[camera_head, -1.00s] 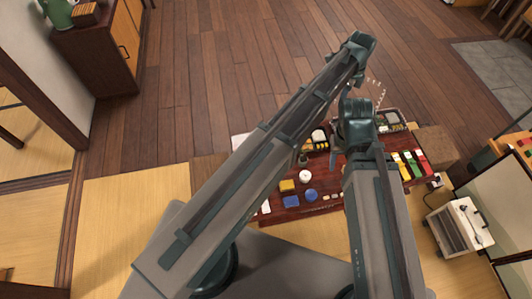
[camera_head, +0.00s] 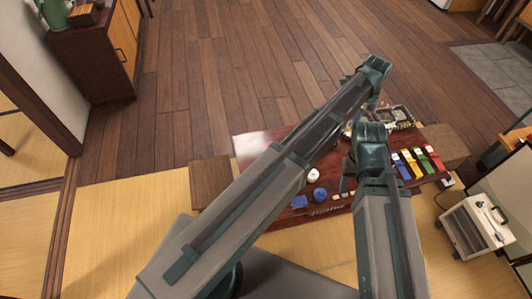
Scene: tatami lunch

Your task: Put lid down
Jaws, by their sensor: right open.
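A low red-brown table (camera_head: 258,143) stands in front of me, partly covered by my arms. I cannot pick out a lid with certainty. A small white round piece (camera_head: 313,175), a blue round piece (camera_head: 320,194) and a blue block (camera_head: 299,202) are on the table. My right gripper (camera_head: 347,177) is over the middle of the table, its dark fingers open and partly hidden by my right arm. My left arm reaches across to the far right side, and its gripper is hidden behind the arms.
A tray (camera_head: 409,113) with small items sits at the table's far right. Several coloured packets, including a red one (camera_head: 433,158), lie near the right edge. A white box-like unit (camera_head: 477,228) stands on the right. Wooden floor beyond is clear.

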